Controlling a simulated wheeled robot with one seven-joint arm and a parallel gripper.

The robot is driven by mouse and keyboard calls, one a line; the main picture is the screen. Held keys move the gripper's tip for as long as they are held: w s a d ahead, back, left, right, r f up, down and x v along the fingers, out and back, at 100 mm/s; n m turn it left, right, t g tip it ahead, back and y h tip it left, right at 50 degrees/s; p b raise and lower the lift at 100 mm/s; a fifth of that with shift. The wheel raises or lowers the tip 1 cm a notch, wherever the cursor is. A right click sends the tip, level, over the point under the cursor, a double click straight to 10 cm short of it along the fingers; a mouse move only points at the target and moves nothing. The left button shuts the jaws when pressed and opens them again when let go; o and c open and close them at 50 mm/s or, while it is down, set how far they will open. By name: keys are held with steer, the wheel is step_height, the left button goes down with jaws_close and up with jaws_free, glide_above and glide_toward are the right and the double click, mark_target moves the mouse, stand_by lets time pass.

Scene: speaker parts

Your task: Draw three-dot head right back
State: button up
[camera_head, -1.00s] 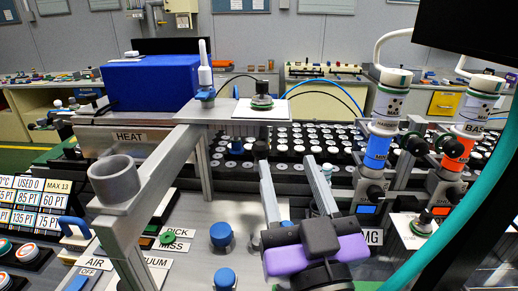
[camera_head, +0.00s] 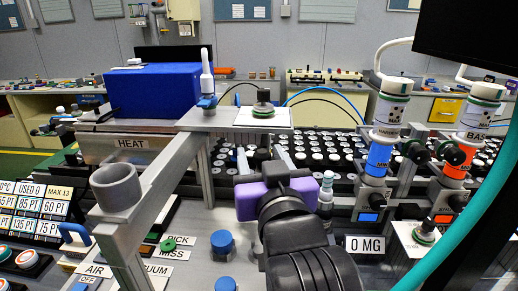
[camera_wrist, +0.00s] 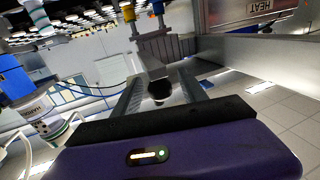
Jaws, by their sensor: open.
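Two upright white cylinders stand at the right: a blue-banded one (camera_head: 390,112) and an orange-banded one (camera_head: 478,118). Both carry dark dots, too small to count surely, so I cannot tell which is the three-dot head. Each has a black round knob beside it, the left knob (camera_head: 415,150) and the right knob (camera_head: 455,154). My gripper (camera_head: 263,157) is open, with its purple body left of both cylinders and its fingers pointing away. In the wrist view a dark round piece (camera_wrist: 160,90) appears between the fingers; I cannot tell its distance, but nothing is gripped.
A dark-topped piece (camera_head: 263,104) stands on a white card on the grey raised shelf behind my gripper. Rows of black and white caps (camera_head: 320,150) lie beyond. A grey post and ring (camera_head: 117,183) stand left. A small dark fitting (camera_head: 425,232) sits on a card at right.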

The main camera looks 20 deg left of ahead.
steer(key=shift+x, duration=1.25)
jaws_close()
stand_by(0.5)
